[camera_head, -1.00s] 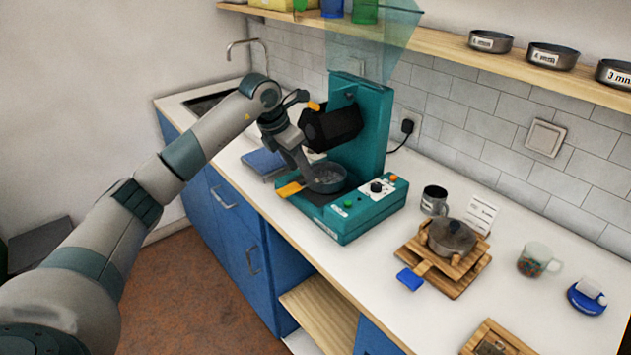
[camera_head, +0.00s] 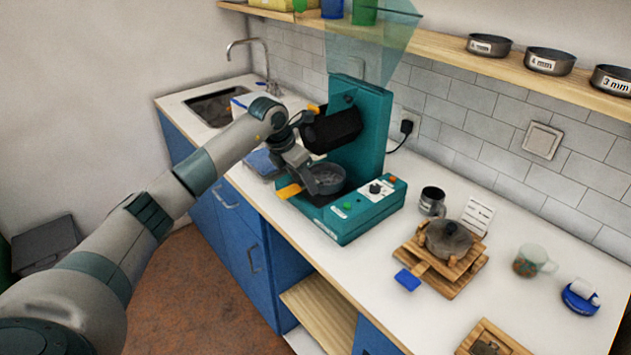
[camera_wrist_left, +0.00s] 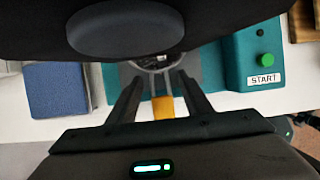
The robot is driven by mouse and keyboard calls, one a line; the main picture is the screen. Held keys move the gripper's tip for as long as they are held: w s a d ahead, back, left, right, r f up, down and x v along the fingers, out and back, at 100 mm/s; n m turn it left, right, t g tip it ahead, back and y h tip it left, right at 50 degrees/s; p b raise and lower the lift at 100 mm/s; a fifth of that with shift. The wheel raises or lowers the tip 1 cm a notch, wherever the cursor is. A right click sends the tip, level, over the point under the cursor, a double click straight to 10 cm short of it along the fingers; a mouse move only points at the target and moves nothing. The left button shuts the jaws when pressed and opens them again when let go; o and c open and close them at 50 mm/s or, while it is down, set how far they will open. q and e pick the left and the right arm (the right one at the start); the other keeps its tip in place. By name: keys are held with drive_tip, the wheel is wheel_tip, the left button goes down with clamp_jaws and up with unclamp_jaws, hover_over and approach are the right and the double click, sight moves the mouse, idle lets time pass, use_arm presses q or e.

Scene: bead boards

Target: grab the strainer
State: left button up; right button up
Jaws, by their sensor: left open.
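The strainer (camera_head: 326,178) is a grey round bowl with an orange-yellow handle (camera_head: 289,191). It sits on the teal machine (camera_head: 355,210), below a black drum. My left gripper (camera_head: 306,177) is at the handle side of the bowl, partly covering it. In the left wrist view, my left gripper (camera_wrist_left: 158,85) is open, its two dark fingers on either side of the strainer's handle (camera_wrist_left: 163,107). Part of the bowl (camera_wrist_left: 152,63) shows beyond the fingertips; a dark rounded part hides the rest. My right gripper is not in view.
A blue block (camera_head: 262,162) lies left of the machine, near the sink (camera_head: 213,106). To the right stand a metal cup (camera_head: 432,200), a lidded pot (camera_head: 448,239) on a wooden stand and a glass mug (camera_head: 532,261). Labelled pans (camera_head: 552,60) stand on the shelf.

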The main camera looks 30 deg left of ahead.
use_arm(q)
drive_tip(key=shift+f, duration=0.15)
idle(0.3)
clamp_jaws()
